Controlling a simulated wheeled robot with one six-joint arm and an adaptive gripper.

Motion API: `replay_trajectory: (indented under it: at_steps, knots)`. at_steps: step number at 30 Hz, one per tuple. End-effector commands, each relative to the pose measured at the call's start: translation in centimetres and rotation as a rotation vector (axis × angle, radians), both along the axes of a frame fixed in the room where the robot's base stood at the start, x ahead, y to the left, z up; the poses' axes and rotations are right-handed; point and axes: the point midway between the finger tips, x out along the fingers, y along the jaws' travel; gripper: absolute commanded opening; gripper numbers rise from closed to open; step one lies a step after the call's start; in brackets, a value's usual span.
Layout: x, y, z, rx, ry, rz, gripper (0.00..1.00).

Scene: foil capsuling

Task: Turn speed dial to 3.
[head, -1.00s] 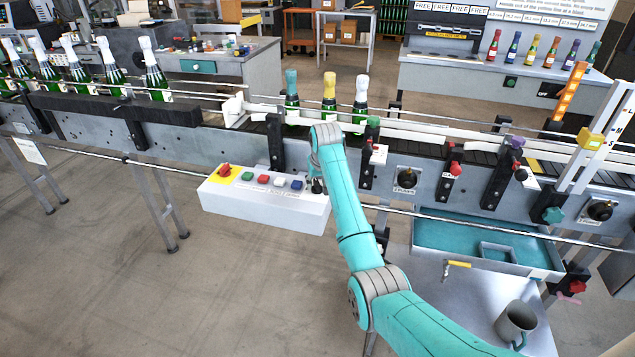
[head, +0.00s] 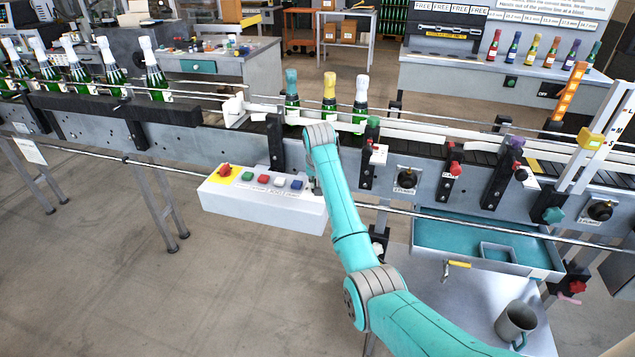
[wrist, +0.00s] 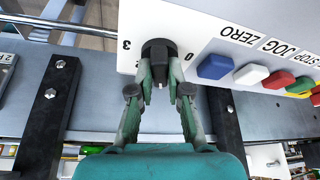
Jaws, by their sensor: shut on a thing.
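The speed dial is a black knob (wrist: 158,50) on the white control box (wrist: 215,20), seen in the wrist view. A "3" is printed on one side of it and a "0" on the other. My gripper (wrist: 159,76) has its two fingers closed on the knob, one on each side. A small pale tip shows between the fingers; I cannot tell which number the knob points to. In the head view the gripper (head: 316,187) is at the right end of the control box (head: 250,205), and my arm partly hides the dial.
Next to the dial are a blue button (wrist: 215,66), a white button (wrist: 250,74) and a red button (wrist: 279,80). A red knob on yellow (head: 224,171) is at the box's left end. The conveyor with bottles (head: 329,92) runs behind. A grey mug (head: 515,322) stands at right.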

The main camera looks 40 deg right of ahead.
Motion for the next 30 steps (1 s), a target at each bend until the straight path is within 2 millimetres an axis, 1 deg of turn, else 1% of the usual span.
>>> replay_trajectory:
  at_steps: [30]
  knots:
    - [0.44,0.27,0.05,-0.001,0.002,-0.957,0.0]
